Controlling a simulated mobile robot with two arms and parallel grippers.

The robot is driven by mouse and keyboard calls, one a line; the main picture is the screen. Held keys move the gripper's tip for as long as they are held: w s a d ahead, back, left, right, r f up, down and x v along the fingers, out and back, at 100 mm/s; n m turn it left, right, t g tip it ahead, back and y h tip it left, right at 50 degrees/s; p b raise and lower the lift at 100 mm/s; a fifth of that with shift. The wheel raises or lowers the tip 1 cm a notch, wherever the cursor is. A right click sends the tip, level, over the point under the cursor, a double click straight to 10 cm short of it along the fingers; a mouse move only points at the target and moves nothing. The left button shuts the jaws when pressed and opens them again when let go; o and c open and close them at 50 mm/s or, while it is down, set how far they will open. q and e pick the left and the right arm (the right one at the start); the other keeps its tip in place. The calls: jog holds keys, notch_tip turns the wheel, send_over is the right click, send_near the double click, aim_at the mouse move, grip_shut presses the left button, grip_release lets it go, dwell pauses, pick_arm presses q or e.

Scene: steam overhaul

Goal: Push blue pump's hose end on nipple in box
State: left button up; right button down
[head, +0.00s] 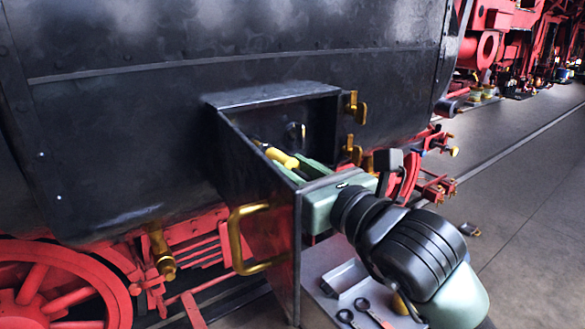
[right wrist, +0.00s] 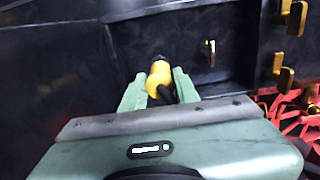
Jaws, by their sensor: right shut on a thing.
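My right gripper (head: 299,167) reaches over the side of the open dark box (head: 270,98) and has its green fingers inside it. It is shut on a yellow hose end (head: 281,157). In the right wrist view the yellow hose end (right wrist: 159,77) sits between the two fingers, with a dark tip pointing away toward the box's back wall. A small brass-coloured piece (right wrist: 211,54), perhaps the nipple, shows on that wall to the right of the hose end, apart from it. The blue pump cannot be made out. My left gripper is out of view.
The box's open door (head: 258,210) with a brass handle (head: 238,238) stands close to my right gripper. Brass latches (head: 356,107) are at the box's right edge. A grey tray (head: 325,262) with ring-handled tools lies below.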

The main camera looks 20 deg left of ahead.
aim_at(280, 160)
jog(key=shift+w+a, duration=0.1)
jog(key=shift+a, duration=0.1)
jog(key=shift+b+x, duration=0.8)
jog(key=shift+x, duration=0.15)
jog(key=shift+w+a+r, duration=0.2)
jog(key=shift+w+a, duration=0.05)
jog(key=c, duration=1)
grip_release()
jog(key=shift+a, duration=0.1)
jog(key=shift+f, duration=0.15)
